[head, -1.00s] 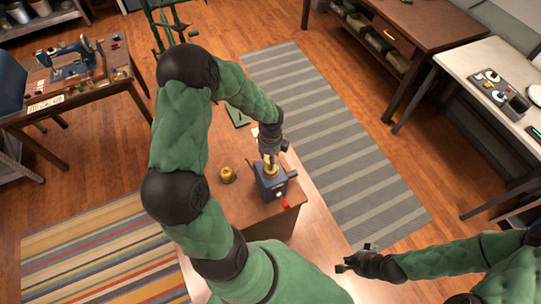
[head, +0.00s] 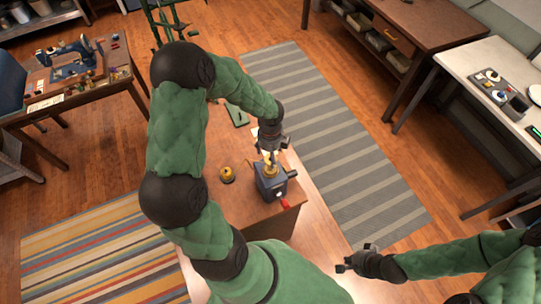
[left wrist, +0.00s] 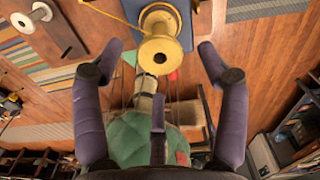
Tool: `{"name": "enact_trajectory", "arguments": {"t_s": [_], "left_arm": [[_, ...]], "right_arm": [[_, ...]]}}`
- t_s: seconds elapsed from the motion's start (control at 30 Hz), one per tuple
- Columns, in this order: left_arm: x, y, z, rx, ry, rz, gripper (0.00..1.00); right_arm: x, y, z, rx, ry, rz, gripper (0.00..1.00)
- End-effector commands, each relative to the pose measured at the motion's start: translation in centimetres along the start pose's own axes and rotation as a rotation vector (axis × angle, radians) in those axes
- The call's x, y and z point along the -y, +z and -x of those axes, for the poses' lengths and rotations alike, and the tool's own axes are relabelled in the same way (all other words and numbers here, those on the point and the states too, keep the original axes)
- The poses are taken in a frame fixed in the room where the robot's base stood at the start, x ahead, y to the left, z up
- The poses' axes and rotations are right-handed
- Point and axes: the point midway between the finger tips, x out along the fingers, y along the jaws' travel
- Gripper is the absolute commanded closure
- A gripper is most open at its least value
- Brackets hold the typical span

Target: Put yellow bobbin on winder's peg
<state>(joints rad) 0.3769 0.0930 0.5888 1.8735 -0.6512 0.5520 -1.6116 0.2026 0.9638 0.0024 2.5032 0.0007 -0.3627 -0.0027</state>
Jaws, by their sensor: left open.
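The yellow bobbin (head: 270,170) is at the top of the dark blue winder (head: 272,187) on the wooden table. In the left wrist view the bobbin (left wrist: 158,52) is end-on, with the winder's blue body (left wrist: 202,14) behind it; the peg is hidden, so I cannot tell how deep it sits. A yellow thread runs off toward the upper left. My left gripper (head: 270,152) is just above the bobbin; in the left wrist view its fingers are spread on either side, apart from it. My right gripper (head: 353,258) is open and empty at lower right, away from the winder.
A yellow spool (head: 227,174) stands left of the winder on the table (head: 245,209). A red knob (head: 284,203) is on the winder's front. A green flat piece (head: 236,115) lies at the table's far end. A sewing machine table (head: 62,103) is at far left.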

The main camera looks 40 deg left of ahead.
Motion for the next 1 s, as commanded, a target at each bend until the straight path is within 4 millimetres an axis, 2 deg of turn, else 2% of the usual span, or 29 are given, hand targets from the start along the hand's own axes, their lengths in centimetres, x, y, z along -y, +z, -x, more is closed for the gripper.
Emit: {"name": "enact_trajectory", "arguments": {"t_s": [0.3,0.5,0.7,1.0], "left_arm": [[0.1,0.0,6.4,0.002,-0.004,0.001,0.26],[0.1,0.0,9.1,0.001,-0.002,0.000,0.26],[0.0,0.0,10.0,-0.001,0.000,0.000,0.26],[0.0,0.0,10.0,-0.001,0.000,0.000,0.26]], "right_arm": [[0.0,0.0,0.0,0.000,0.000,0.000,1.00],[0.0,0.0,0.0,0.000,0.000,0.000,1.00],[0.0,0.0,0.0,0.000,0.000,0.000,1.00],[0.0,0.0,0.0,0.000,0.000,0.000,1.00]]}}
